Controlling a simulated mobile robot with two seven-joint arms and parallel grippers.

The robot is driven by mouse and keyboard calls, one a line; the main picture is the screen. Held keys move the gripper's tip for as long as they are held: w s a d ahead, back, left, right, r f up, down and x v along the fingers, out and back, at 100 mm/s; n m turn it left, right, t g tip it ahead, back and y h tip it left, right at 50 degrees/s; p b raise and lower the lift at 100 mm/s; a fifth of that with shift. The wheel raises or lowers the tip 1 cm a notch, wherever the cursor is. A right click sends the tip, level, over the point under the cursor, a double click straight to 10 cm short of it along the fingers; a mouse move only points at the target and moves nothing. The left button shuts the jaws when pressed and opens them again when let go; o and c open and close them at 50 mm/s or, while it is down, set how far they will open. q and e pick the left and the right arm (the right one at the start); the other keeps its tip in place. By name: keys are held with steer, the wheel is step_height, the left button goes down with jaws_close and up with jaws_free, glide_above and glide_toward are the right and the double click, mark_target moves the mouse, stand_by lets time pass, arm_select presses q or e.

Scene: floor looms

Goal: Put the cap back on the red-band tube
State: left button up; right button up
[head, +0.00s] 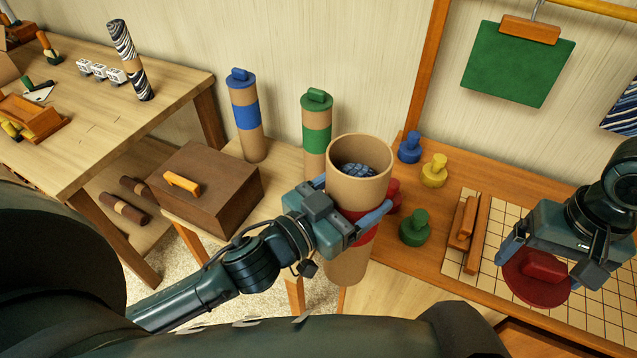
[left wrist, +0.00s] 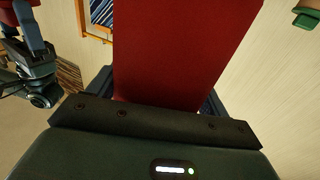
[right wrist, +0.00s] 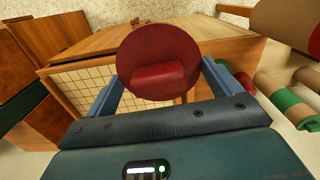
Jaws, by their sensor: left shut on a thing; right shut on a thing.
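The red-band tube (head: 345,262) is a tan cardboard tube, upright, with an open top and dark blue patterned stuff inside. My left gripper (head: 352,222) is shut around it at the red band, which fills the left wrist view (left wrist: 180,50). My right gripper (head: 560,262) is shut on the red cap (head: 535,285), a round disc with a block handle, held to the right of the tube and apart from it. The cap also shows between the fingers in the right wrist view (right wrist: 158,62). The tube shows at that view's upper right (right wrist: 290,25).
A blue-capped tube (head: 246,125) and a green-capped tube (head: 316,140) stand behind left. A brown box (head: 215,195) is left of my left gripper. Blue, yellow and green knobbed pieces (head: 415,228) and a gridded board (head: 480,255) with wooden bars lie on the right table.

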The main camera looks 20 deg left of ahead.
mark_target(384, 197)
arm_select(q)
steer(key=shift+w+d+r+m+g+h, duration=0.15)
steer(key=shift+d+m+g+h, duration=0.25)
steer(key=shift+d+h, duration=0.25)
steer(key=shift+w+d+m+g+h, duration=0.1)
steer(key=shift+d+m+g+h, duration=0.25)
steer(key=shift+d, duration=0.55)
steer(key=shift+w+d+r+m+g+h, duration=0.15)
steer(key=shift+d+m+g+h, duration=0.1)
steer(key=shift+d+m+h, duration=0.35)
steer(key=shift+d+f, duration=0.1)
steer(key=shift+f, duration=0.05)
arm_select(e)
steer(key=shift+w+a+r, duration=0.1)
steer(key=shift+w+r, duration=0.1)
steer(key=shift+r, duration=0.1)
steer(key=w+a+r+n, duration=0.1)
steer(key=w+a+r, duration=0.25)
steer(key=r, duration=0.35)
steer(key=w+a+r+n, duration=0.2)
steer(key=a+r, duration=0.2)
steer(key=r, duration=0.4)
steer(key=s+a+r, duration=0.1)
steer(key=a, duration=0.4)
steer(key=s+a+r+n, duration=0.1)
steer(key=a, duration=0.5)
steer(key=s+a+r+n, duration=0.1)
steer(key=a, duration=0.5)
steer(key=shift+a+r, duration=0.1)
steer(key=shift+r, duration=0.15)
